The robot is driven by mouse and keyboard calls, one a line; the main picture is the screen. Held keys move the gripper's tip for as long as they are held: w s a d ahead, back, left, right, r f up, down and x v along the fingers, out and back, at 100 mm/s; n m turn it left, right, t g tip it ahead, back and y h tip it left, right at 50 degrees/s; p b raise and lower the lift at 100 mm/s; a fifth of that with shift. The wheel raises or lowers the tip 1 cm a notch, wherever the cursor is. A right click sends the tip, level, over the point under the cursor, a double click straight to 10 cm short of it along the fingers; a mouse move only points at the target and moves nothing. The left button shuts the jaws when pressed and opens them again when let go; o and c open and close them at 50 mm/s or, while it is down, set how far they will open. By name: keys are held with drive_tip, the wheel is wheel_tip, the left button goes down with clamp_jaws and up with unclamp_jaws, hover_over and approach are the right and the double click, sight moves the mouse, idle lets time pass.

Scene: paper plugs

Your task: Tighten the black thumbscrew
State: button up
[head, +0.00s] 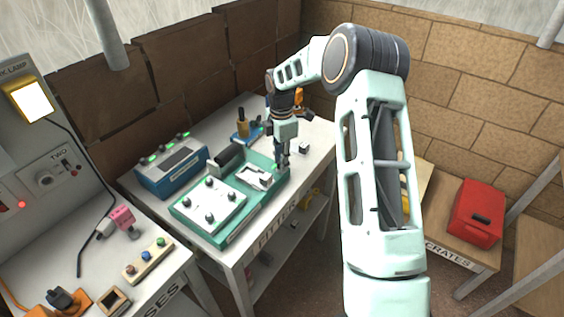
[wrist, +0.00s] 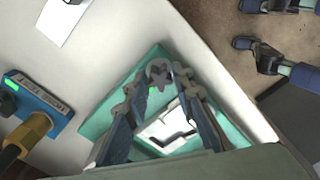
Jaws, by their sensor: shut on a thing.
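A lobed thumbscrew (wrist: 159,71), looking grey in the wrist view, sits at the corner of the teal fixture (wrist: 97,122). My gripper (wrist: 160,76) has its two fingertips on either side of the thumbscrew, closed on it. In the head view my gripper (head: 282,164) points down at the back right end of the teal fixture (head: 238,232). The fingers hide the thumbscrew there. Beside it on the fixture is a white piece with a dark outlined shape (wrist: 172,127). Whether the thumbscrew is seated tight cannot be seen.
A white plate (head: 208,203) with several dark knobs covers the front of the fixture. A blue box (head: 170,172) with green lights stands to its left. A small block (head: 304,148) lies right of my gripper.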

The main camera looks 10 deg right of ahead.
clamp_jaws()
drive_tip(key=shift+m+b, duration=0.4)
drive_tip(key=shift+m, duration=1.3)
drive_tip(key=o, duration=0.7)
unclamp_jaws()
drive_tip(key=shift+c, duration=0.2)
